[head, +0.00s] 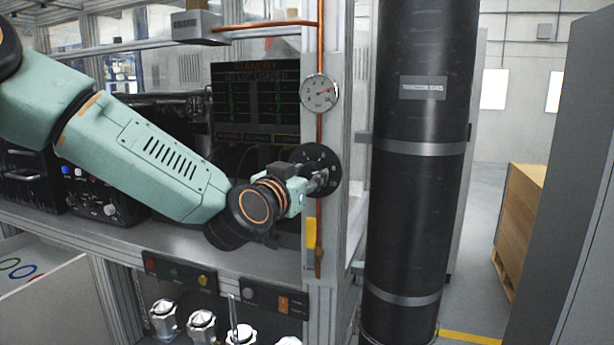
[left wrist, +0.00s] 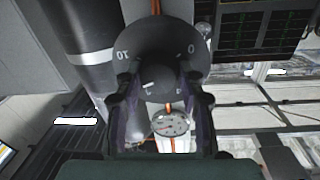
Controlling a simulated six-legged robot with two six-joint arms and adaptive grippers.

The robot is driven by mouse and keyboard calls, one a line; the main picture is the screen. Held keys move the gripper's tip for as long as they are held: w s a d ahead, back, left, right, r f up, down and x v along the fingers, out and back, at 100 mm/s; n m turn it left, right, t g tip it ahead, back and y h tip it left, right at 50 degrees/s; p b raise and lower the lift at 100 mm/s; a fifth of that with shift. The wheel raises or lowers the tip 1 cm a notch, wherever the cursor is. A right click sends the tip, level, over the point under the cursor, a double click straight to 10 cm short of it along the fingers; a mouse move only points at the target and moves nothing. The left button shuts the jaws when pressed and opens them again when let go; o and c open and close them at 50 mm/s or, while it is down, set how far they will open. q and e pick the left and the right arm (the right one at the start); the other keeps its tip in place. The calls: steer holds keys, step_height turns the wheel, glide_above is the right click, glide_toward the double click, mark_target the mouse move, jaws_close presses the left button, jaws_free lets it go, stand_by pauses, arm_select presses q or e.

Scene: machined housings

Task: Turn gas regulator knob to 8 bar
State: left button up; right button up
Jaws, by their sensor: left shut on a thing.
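The gas regulator has a round black dial plate (head: 326,158) with pale marks, mounted on the copper pipe at the frame post. The left wrist view shows the plate (left wrist: 165,38) large, with 10 and 0 marks upside down at its left and right. My left gripper (head: 319,181) reaches it from the left. Its two fingers are shut on the regulator knob (left wrist: 158,84), one on each side. The knob is largely hidden by the gripper in the head view, and its exact setting cannot be read. My right gripper is not in view.
A round pressure gauge (head: 319,93) with a red needle sits above the dial. A yellow valve handle (head: 311,232) hangs below on the pipe. A thick black column (head: 419,215) stands close to the right. A dark screen (head: 256,100) is behind my arm.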

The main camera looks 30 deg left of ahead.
arm_select(q)
steer(key=shift+m+p, duration=0.5)
steer(key=shift+m, duration=0.1)
steer(key=o, duration=1.2)
steer(key=shift+s+r, duration=0.1)
steer(key=shift+s, duration=0.05)
